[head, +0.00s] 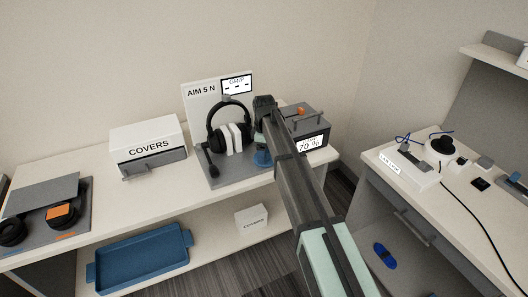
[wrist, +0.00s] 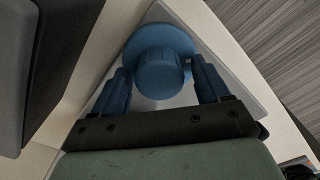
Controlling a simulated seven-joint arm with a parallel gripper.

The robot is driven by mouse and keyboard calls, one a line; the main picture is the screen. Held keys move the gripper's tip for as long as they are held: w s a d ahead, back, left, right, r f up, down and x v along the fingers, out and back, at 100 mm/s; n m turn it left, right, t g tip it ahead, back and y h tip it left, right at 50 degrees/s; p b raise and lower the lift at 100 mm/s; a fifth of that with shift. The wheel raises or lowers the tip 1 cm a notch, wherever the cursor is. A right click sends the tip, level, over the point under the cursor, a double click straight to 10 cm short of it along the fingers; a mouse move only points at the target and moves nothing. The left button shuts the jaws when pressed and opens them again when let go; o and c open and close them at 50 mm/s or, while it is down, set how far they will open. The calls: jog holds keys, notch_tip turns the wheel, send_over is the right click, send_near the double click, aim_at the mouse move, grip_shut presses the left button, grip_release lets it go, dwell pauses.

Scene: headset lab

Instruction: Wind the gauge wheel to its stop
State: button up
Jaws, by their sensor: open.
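The blue gauge wheel (wrist: 158,65) sits at the corner of a grey base plate (wrist: 256,92). In the wrist view it lies between the two blue fingers of my gripper (wrist: 160,82), which are spread apart on either side of its knob. I cannot tell whether the fingers touch it. In the head view the blue wheel (head: 263,158) shows partly, just left of my arm, below the gripper's wrist. A gauge stand with a black headset (head: 231,127) and an "AIM 5 N" panel (head: 201,92) stands on the same plate. A small screen (head: 237,84) reads "GRIP".
A white "COVERS" box (head: 148,147) stands left on the bench. A dark box with a "70 %" display (head: 311,142) is right behind my arm. A blue tray (head: 139,258) is on the lower shelf. A second desk (head: 450,190) stands at right, past a gap.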

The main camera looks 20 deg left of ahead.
jog(key=c, duration=1)
jog(key=shift+m, duration=0.4)
jog(key=m, duration=0.4)
jog(key=shift+w+m, duration=0.1)
jog(key=shift+m, duration=0.3)
jog(key=m, duration=1)
jog(key=shift+w+m, duration=0.1)
jog(key=shift+m, duration=0.3)
jog(key=m, duration=0.5)
jog(key=shift+d, duration=0.1)
jog(key=shift+m, duration=0.4)
